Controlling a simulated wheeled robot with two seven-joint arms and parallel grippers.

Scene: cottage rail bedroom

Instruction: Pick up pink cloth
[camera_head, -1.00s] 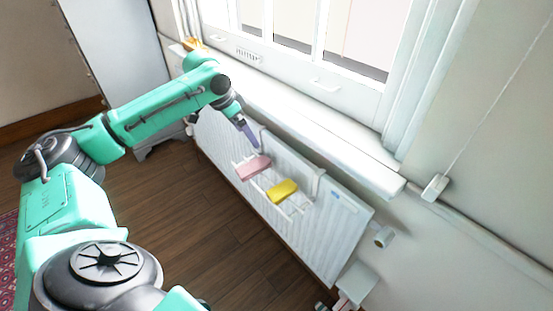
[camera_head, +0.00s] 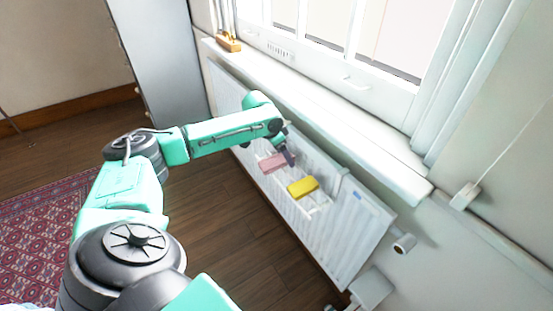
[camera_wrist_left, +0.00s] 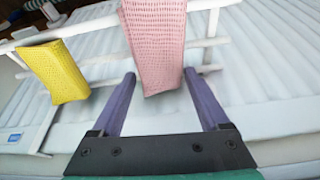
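The pink cloth (camera_head: 272,164) hangs folded over a bar of the white rack (camera_head: 318,210) on the radiator. In the left wrist view the waffle-textured pink cloth (camera_wrist_left: 156,45) comes down at the top middle. My left gripper (camera_head: 288,158) is at the cloth, its purple fingers partly overlapping it in the head view. In the left wrist view the left gripper (camera_wrist_left: 160,76) is open, one finger on each side of the cloth's lower end, with a gap at the left finger. The right finger is close to the cloth; contact cannot be told. My right gripper is not in view.
A yellow cloth (camera_head: 303,187) hangs on the same rack beside the pink one; it also shows in the left wrist view (camera_wrist_left: 55,72). The white radiator (camera_head: 345,235) stands under the window sill (camera_head: 330,125). The wooden floor (camera_head: 220,225) before it is clear.

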